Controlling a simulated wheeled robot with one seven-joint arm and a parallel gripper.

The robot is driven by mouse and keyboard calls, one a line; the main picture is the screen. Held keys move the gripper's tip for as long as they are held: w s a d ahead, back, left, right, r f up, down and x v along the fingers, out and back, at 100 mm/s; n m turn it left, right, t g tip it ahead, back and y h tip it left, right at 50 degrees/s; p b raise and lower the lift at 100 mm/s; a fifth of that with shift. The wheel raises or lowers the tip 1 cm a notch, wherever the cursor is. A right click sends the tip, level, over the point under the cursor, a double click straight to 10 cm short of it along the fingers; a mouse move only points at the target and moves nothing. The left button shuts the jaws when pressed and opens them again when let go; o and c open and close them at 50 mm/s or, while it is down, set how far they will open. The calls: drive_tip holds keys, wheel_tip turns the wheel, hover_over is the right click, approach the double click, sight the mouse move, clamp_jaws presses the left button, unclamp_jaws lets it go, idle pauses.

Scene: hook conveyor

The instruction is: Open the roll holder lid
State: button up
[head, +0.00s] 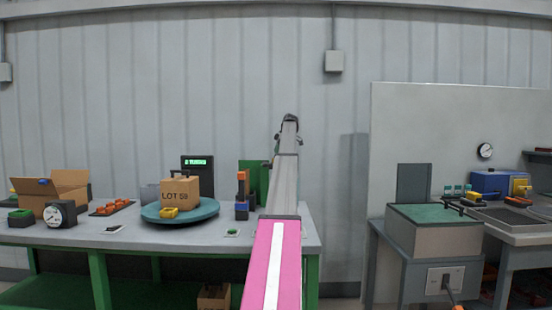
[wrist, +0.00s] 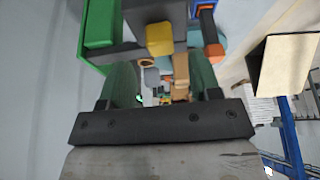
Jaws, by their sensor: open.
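I cannot make out the roll holder or its lid for certain in either view. My gripper (wrist: 162,82) is open in the wrist view, with nothing seen between its two greenish fingers. In the head view my arm reaches up and forward past the right end of the green-legged table, and its tip stands high against the wall. Beyond the fingers the wrist view shows a green block (wrist: 100,24), a yellow rounded piece (wrist: 160,39) and orange and blue parts. In the head view a green panel (head: 252,174) stands partly hidden behind my arm.
The left table (head: 60,235) holds an open carton (head: 45,190), a dial gauge (head: 60,215), and a turntable (head: 150,211) with a LOT 59 box (head: 180,193). An orange-and-blue stack (head: 242,208) is close left of my arm. A green-topped cabinet (head: 435,240) stands at right.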

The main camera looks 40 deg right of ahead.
drive_tip(key=v, duration=0.6)
drive_tip(key=shift+r, duration=0.15)
